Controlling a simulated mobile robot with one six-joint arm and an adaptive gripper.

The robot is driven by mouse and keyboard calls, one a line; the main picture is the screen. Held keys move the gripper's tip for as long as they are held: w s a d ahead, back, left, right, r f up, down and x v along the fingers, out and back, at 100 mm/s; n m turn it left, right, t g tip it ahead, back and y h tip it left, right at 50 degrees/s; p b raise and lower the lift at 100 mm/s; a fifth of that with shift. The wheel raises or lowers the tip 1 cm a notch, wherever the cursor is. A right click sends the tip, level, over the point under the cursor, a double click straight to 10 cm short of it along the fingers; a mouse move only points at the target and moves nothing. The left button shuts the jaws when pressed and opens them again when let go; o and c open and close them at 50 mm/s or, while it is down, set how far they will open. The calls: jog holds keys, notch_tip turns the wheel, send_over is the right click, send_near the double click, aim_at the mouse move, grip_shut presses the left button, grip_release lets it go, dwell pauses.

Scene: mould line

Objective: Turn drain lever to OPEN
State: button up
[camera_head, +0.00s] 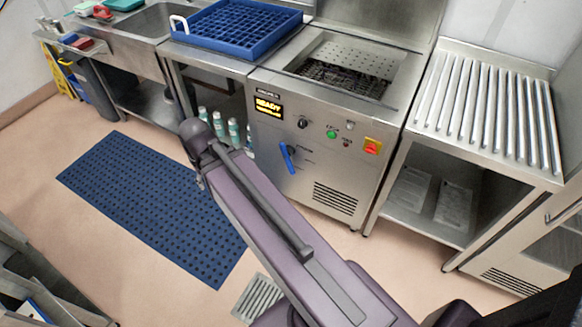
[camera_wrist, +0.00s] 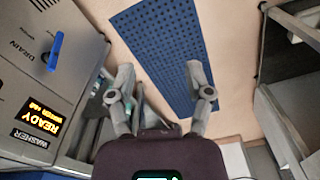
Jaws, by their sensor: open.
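The blue drain lever (camera_head: 287,158) is on the lower front panel of the steel washer (camera_head: 330,190). It stands close to upright in the head view, leaning slightly. The lever also shows at the upper left of the wrist view (camera_wrist: 55,51), near the printed word DRAIN. The position labels are too small to read. My gripper (camera_wrist: 160,72) is open and empty, its two fingers spread over the floor and mat, to the right of the lever and apart from it. In the head view I cannot make out my gripper; my arm crosses the middle.
A lit READY display (camera_head: 268,106), a green button (camera_head: 331,134) and a red-and-yellow switch (camera_head: 372,146) share the panel. A blue rack (camera_head: 236,50) sits on the counter at left. A roller table (camera_head: 490,150) stands at right. A blue mat (camera_head: 150,205) lies on the floor.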

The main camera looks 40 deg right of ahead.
jog(key=w+d+f+n+y+b, duration=0.1)
jog(key=w+d+f+b, duration=0.6)
jog(key=d+f+b, duration=0.25)
jog(key=n+t+b, duration=0.3)
jog(key=t+b, duration=0.1)
jog(key=b, duration=1.6)
send_near(292, 165)
jog(key=v, duration=0.3)
jog(key=shift+s+d+r+y, duration=0.1)
jog(key=shift+s+d+y, duration=0.15)
jog(key=shift+d+y, duration=0.15)
jog(key=b+x, duration=1.3)
jog(key=shift+w+f, duration=0.25)
jog(key=shift+f, duration=0.1)
grip_shut()
